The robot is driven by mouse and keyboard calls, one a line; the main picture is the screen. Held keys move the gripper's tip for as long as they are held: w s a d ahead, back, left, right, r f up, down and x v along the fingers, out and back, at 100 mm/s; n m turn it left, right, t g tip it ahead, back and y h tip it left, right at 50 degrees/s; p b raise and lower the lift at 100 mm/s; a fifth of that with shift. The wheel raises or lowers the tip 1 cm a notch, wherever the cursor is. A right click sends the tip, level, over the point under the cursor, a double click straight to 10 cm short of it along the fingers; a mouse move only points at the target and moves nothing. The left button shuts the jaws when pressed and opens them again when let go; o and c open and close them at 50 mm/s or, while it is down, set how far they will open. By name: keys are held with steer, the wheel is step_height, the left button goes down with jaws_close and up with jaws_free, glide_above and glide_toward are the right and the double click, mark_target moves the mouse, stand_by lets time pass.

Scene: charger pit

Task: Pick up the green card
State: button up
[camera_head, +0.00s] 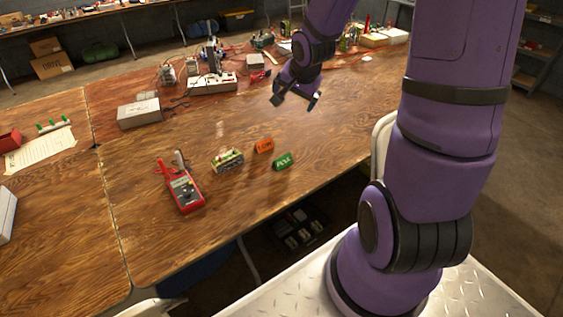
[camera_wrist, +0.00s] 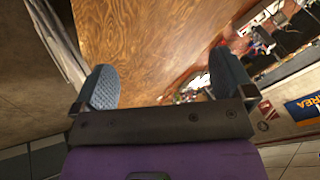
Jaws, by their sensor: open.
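The green card (camera_head: 282,161) stands as a small folded tent on the wooden table, near the table's front edge in the head view. An orange card (camera_head: 264,146) stands just behind it, to its left. My gripper (camera_head: 296,99) is above the table, behind and slightly right of the green card, well apart from it. In the wrist view my gripper (camera_wrist: 160,88) has its two fingers spread wide with nothing between them. The green card does not show in the wrist view.
A small device with terminals (camera_head: 227,160) and a red multimeter (camera_head: 184,190) lie left of the cards. A grey box (camera_head: 139,113) and a white power strip (camera_head: 212,84) are farther back. The wooden table (camera_head: 330,125) is clear right of the cards.

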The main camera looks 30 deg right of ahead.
steer(key=w+d+f+m+t+y, duration=0.15)
steer(key=f+m, duration=0.25)
steer(key=f, duration=0.4)
steer(key=w+d+f+m+t+y, duration=0.15)
steer(key=f+m, duration=0.25)
steer(key=f, duration=0.5)
steer(key=m+t, duration=0.3)
steer(key=m, duration=0.8)
glide_toward(282, 160)
steer(key=shift+w+r+y, duration=0.3)
steer(key=shift+w+r, duration=0.3)
steer(key=m+t, duration=0.1)
steer(key=m, duration=0.1)
steer(key=f+m+t+h, duration=0.1)
steer(key=shift+d+f+m, duration=0.1)
steer(key=shift+f+m, duration=0.2)
steer(key=shift+m, duration=0.1)
steer(key=x, duration=0.5)
steer(key=shift+w, duration=0.15)
steer(key=shift+f+x, duration=0.2)
steer(key=shift+x, duration=2.5)
steer(key=c, duration=0.7)
